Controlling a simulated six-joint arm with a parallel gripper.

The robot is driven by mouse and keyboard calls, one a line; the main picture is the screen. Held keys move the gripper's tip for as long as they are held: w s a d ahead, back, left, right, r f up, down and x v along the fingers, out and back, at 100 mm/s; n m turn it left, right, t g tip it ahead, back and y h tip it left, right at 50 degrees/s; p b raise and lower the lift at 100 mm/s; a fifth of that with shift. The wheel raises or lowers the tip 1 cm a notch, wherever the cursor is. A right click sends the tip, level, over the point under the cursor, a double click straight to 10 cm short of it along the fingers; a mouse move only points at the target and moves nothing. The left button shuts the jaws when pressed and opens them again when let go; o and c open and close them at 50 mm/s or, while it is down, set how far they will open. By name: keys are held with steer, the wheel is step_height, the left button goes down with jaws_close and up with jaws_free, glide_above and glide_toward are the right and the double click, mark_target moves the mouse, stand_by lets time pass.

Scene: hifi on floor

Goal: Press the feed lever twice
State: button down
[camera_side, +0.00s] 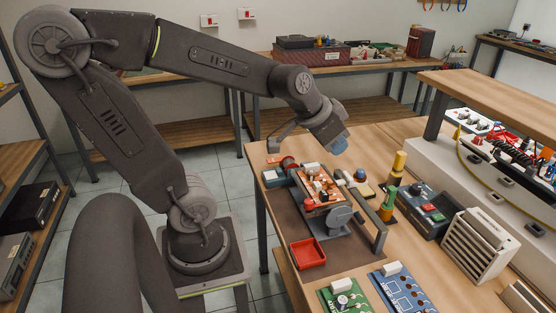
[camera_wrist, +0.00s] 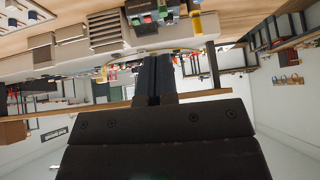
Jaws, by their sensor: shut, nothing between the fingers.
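My gripper (camera_side: 337,142) is above the back part of the workbench in the side view, at the end of my bent arm. In the wrist view its dark fingers (camera_wrist: 156,72) are together with nothing between them. A bench fixture (camera_side: 318,190) with an orange-brown board on it stands below and in front of the gripper, apart from it. A grey round part (camera_side: 340,216) and a grey bar frame (camera_side: 376,236) are at its near right side. I cannot tell for sure which part is the feed lever.
A red tray (camera_side: 307,253) lies in front of the fixture. Green (camera_side: 345,298) and blue (camera_side: 402,286) circuit boards lie nearer. A yellow-and-green post (camera_side: 387,203), a dark control box (camera_side: 428,208) with buttons and a beige vented box (camera_side: 475,243) stand to the right. A raised shelf (camera_side: 500,100) is behind.

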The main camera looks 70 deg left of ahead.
steer(key=w+a+f+n+y, duration=0.15)
steer(key=w+a, duration=0.25)
steer(key=a, duration=0.4)
steer(key=n+g+y, duration=0.2)
steer(key=g+y, duration=0.1)
steer(key=y, duration=0.3)
glide_above(279, 159)
step_height(279, 159, down, 10)
steer(key=shift+d+r, duration=0.15)
steer(key=shift+f, duration=4.4)
steer(key=shift+f, duration=0.1)
steer(key=shift+f, duration=0.3)
